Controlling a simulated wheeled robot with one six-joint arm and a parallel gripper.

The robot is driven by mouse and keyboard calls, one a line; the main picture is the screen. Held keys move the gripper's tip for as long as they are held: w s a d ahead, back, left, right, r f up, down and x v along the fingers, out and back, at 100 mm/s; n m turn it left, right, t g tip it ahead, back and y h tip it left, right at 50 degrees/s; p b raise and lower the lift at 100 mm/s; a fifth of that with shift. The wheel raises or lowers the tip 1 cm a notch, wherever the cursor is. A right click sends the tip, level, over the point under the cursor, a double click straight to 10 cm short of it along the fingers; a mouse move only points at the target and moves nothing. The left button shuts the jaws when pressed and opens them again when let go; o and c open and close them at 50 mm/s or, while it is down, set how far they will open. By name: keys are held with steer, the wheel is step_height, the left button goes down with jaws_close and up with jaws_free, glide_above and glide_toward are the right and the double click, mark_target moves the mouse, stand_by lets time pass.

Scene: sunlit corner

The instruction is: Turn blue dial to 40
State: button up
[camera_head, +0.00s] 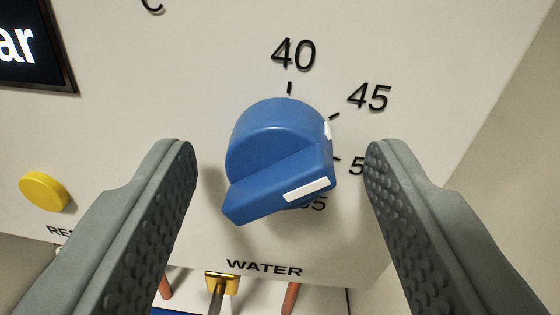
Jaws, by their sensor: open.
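The blue dial (270,135) is on the white panel, with a raised grip bar slanting from lower left to upper right. A white stripe marks the bar's front face, and a small white mark shows on the dial's right rim, near the tick of 45 and below it. The label 40 (294,54) stands above the dial with a tick under it. 45 (369,97) is at upper right; a label starting with 5 is partly hidden by my right finger, and another ending in 5 partly by the dial. My gripper (281,150) is open, its fingers on either side of the dial, apart from it.
A yellow button (44,191) is at left, and a dark display (36,45) at upper left. The word WATER (264,268) is below the dial. A brass-coloured fitting (221,284) and reddish pipes are under the panel. The panel's edge and a wall are at right.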

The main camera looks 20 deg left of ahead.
steer(key=shift+c, duration=0.4)
steer(key=c, duration=0.9)
steer(key=shift+n, duration=0.4)
steer(key=n, duration=0.4)
steer(key=shift+r, duration=0.1)
steer(key=shift+n+h, duration=0.3)
steer(key=shift+n, duration=2.1)
steer(key=o, duration=1)
